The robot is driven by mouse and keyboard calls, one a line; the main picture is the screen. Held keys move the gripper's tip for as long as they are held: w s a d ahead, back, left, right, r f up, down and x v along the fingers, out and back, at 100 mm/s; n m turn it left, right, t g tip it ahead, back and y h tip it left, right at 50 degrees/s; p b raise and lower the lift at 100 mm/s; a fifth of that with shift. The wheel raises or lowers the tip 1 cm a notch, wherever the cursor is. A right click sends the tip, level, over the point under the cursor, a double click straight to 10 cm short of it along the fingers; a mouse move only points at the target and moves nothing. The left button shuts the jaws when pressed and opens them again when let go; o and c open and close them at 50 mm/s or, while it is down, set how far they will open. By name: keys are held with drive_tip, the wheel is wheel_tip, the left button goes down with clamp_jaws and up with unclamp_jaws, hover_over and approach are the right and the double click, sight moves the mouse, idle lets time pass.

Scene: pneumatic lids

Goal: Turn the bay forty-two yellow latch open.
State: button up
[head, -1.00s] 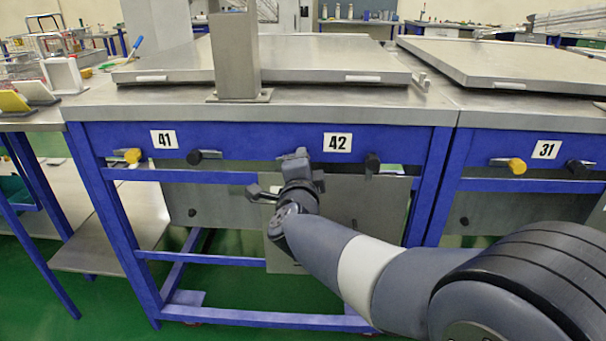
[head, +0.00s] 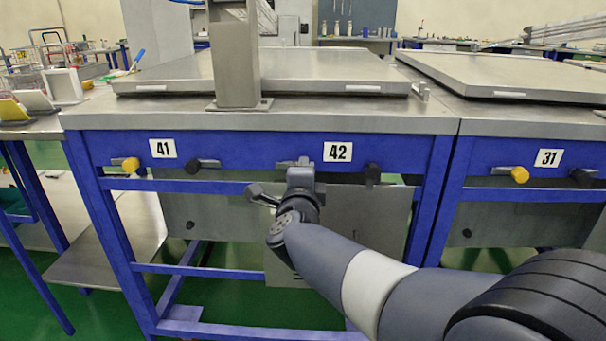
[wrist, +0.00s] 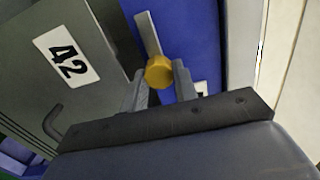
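The bay forty-two yellow latch has a round yellow knob (wrist: 159,72) with a flat grey lever (wrist: 147,33) on a blue panel, in the wrist view. My gripper (wrist: 160,82) is open, with one finger on each side of the knob. I cannot tell whether the fingers touch it. In the head view my gripper (head: 300,165) is in front of the blue rail, left of the 42 label (head: 338,152), and hides the yellow knob. A bit of the lever (head: 286,163) shows to its left, roughly level.
A black latch (head: 372,172) is right of the 42 label. Bay 41 has a yellow latch (head: 131,164) and a black latch (head: 194,166); bay 31's yellow latch (head: 519,174) is further right. The flat lid (head: 330,72) above lies down on the bench.

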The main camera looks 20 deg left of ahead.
drive_tip(key=o, duration=0.5)
drive_tip(key=shift+c, duration=0.2)
drive_tip(key=p+v, duration=0.2)
drive_tip(key=v, duration=0.8)
drive_tip(key=shift+s, duration=0.4)
drive_tip(key=b+x, duration=0.1)
drive_tip(key=x, duration=0.9)
drive_tip(key=shift+w+b, duration=0.4)
